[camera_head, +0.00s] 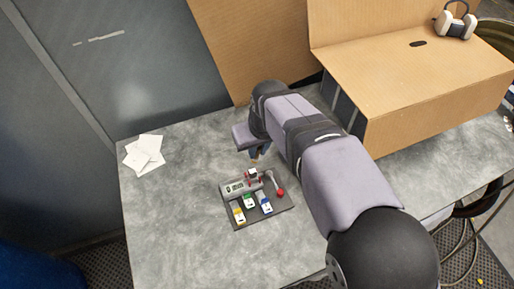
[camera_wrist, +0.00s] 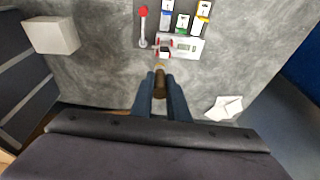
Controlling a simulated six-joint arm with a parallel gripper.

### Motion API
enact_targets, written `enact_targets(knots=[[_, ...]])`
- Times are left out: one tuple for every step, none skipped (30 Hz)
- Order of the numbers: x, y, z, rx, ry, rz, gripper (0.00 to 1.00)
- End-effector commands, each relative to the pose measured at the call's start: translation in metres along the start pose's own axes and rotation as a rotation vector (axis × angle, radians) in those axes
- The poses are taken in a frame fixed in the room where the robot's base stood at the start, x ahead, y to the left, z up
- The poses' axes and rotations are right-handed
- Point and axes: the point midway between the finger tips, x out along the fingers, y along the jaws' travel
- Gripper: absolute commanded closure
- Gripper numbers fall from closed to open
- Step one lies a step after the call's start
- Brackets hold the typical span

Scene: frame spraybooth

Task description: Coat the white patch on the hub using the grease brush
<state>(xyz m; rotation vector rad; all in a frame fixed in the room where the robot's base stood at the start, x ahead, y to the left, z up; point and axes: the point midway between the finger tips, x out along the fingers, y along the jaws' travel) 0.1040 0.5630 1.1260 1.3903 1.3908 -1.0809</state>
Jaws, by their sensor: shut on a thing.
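My gripper (camera_wrist: 160,92) is shut on the grease brush (camera_wrist: 160,84), which has a dark brown handle and a small tan tip. The brush tip points toward the hub and appears apart from it. The hub (camera_wrist: 185,46) is a light grey unit with a small display, on a dark base plate (camera_head: 283,208). A small block with a white top face, apparently the white patch (camera_wrist: 165,50), sits between red parts at the hub's end. It also shows in the head view (camera_head: 252,173). In the head view my gripper (camera_head: 257,156) is just behind the hub, partly hidden by my arm.
Yellow, green and blue tagged modules (camera_head: 239,215) and a red-knobbed lever (camera_head: 280,192) are at the hub. White papers (camera_head: 146,152) lie at the left. A cardboard box (camera_head: 430,90) stands at the back right. A white block (camera_wrist: 50,36) shows in the wrist view.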

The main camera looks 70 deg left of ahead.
Motion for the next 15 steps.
enact_targets(knots=[[-0.0001, -0.0002, 0.0, 0.0, 0.001, 0.001, 1.0], [0.0, -0.0001, 0.0, 0.0, 0.001, 0.001, 1.0], [0.0, -0.0001, -0.0001, 0.0, 0.001, 0.001, 1.0], [0.0, -0.0001, -0.0001, 0.0, 0.001, 0.001, 1.0], [0.0, -0.0001, -0.0001, 0.0, 0.001, 0.001, 1.0], [0.0001, -0.0001, 0.0, -0.001, 0.001, 0.001, 1.0], [0.0001, -0.0001, 0.0, -0.001, 0.001, 0.001, 1.0], [0.0, -0.0001, 0.0, -0.001, 0.001, 0.001, 1.0], [-0.0001, -0.0001, 0.0001, -0.001, 0.001, 0.001, 1.0], [-0.0003, -0.0001, 0.0003, -0.001, 0.001, 0.0, 1.0], [-0.0005, -0.0001, 0.0007, 0.0, 0.001, 0.0, 1.0], [-0.0005, -0.0001, 0.0012, 0.0, 0.001, 0.001, 1.0], [0.0016, 0.0, 0.0015, 0.0, 0.001, 0.0, 1.0], [0.0029, 0.0, 0.0018, 0.0, 0.001, 0.0, 1.0], [0.0045, 0.0, 0.0022, 0.0, 0.001, 0.0, 1.0]])
